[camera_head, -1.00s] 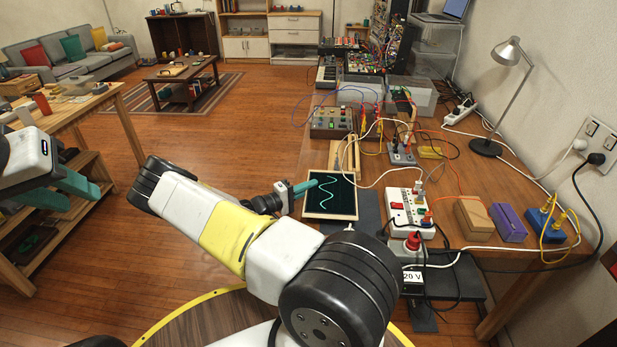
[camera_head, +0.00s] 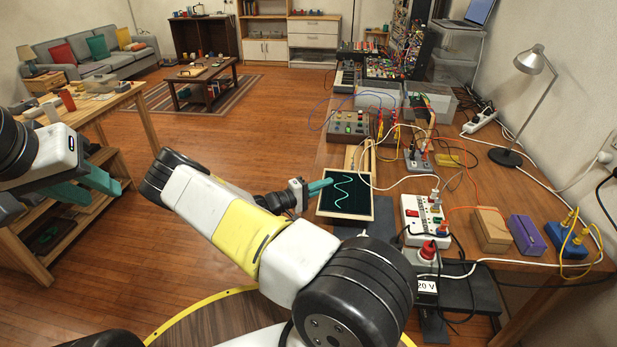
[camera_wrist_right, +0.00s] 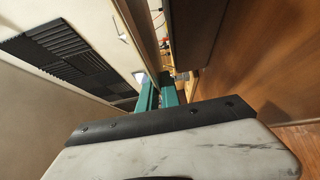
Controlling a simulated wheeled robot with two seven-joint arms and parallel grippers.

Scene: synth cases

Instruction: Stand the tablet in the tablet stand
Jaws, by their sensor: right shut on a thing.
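The tablet (camera_head: 346,196) has a pale frame and a dark screen with a teal wavy line. It faces up toward the head camera near the left edge of the workbench. My right gripper (camera_head: 322,186) is shut on its left side. In the right wrist view the teal fingers (camera_wrist_right: 159,94) are close together; the large surfaces around them are hard to identify. A light wooden piece, apparently the tablet stand (camera_head: 352,156), is just behind the tablet and partly hidden by it. My left gripper (camera_head: 104,198) is open and empty, far left of the tablet.
A power strip (camera_head: 422,219) and cables lie right of the tablet. A wooden block (camera_head: 491,229), a purple block (camera_head: 526,234) and a blue box (camera_head: 568,240) stand further right. A knobbed box (camera_head: 348,125) is behind. A side table (camera_head: 100,108) is at left.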

